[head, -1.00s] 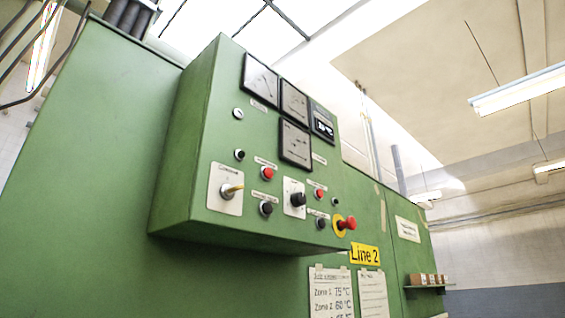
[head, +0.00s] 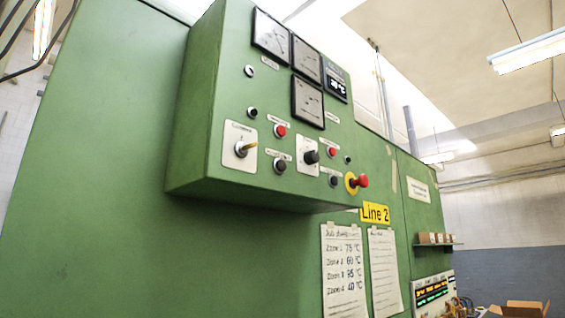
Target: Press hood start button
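A green control box (head: 235,110) juts from the green machine cabinet in the head view. Its face carries two red buttons, the left one (head: 281,131) and the right one (head: 331,152). Two black buttons sit below them, the left one (head: 280,167) and the right one (head: 334,181). A red emergency stop (head: 359,181) sits on a yellow ring. The button labels are too small to read, so I cannot tell which is the hood start. Neither gripper is in view.
A yellow "Line 2" sign (head: 375,212) and two paper sheets (head: 344,268) are below the box. A small shelf with boxes (head: 436,238), a lit display panel (head: 432,292) and an open cardboard box (head: 525,308) are at right.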

